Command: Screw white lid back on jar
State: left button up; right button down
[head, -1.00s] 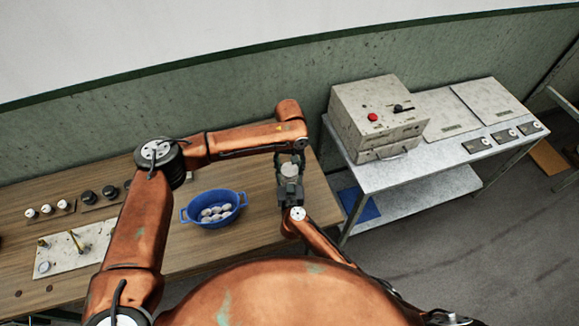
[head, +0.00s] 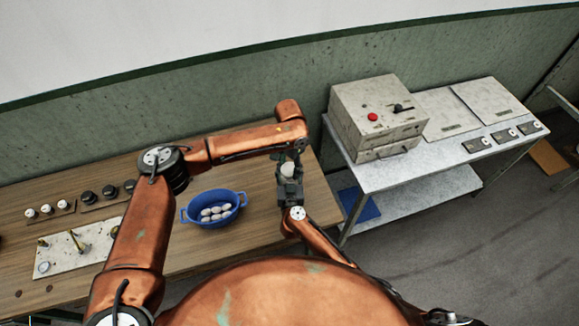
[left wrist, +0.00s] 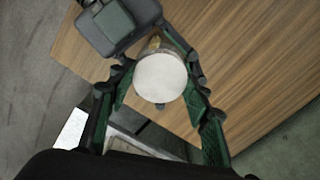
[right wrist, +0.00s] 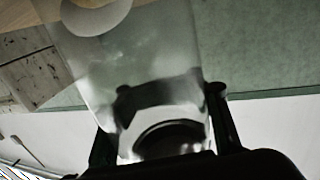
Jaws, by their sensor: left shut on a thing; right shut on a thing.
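The white lid (left wrist: 160,78) is a round pale disc between the fingers of my left gripper (left wrist: 160,84), seen face on in the left wrist view. My left gripper is shut on it. The translucent jar (right wrist: 150,65) fills much of the right wrist view, with my right gripper (right wrist: 165,100) shut on it. A pale rounded shape shows at its top there. In the head view, the jar (head: 288,169) is small and pale between the left gripper above and the right gripper (head: 290,190) below. Whether lid and rim are threaded together is hidden.
A blue basin (head: 184,212) with several white egg-shaped pieces stands on the wooden table (head: 262,215). Knobs and a fitting plate (head: 60,262) lie at left. A grey metal box (head: 355,105) stands on the side bench (head: 375,180) at right, across a gap.

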pick_arm(q)
jog(key=m, duration=0.5)
jog(key=shift+m, duration=0.4)
jog(key=o, duration=1.3)
jog(key=shift+r, duration=2.25)
jog(key=shift+c, duration=0.4)
notch_tip(320, 180, up, 4)
jog(key=n, duration=0.5)
jog(key=shift+f+n, duration=0.25)
jog(key=shift+n, duration=0.15)
